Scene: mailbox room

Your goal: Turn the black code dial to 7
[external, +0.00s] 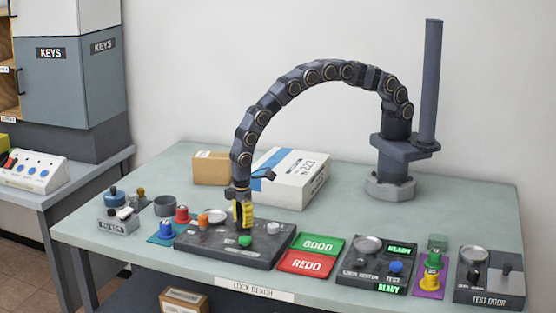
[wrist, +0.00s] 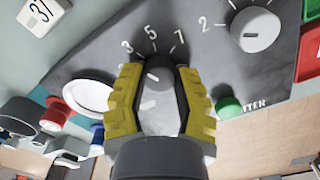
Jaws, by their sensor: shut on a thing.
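The black code dial (wrist: 158,72) is between my gripper's yellow fingers in the wrist view. The numerals 3, 5 and 7 show on the panel above it, with 7 at the upper right. I cannot tell which numeral the dial points to. My gripper (wrist: 157,78) is shut on the dial, one finger on each side. In the external view my gripper (external: 243,217) points down onto the dark lock panel (external: 200,243) and hides the dial.
A light grey knob (wrist: 255,29) with a 2 beside it is to the right of the dial. A green button (wrist: 230,107) is close to the right finger, and a white round dish (wrist: 88,96) lies left. GOOD (external: 318,245) and REDO (external: 306,264) pads are right of the panel.

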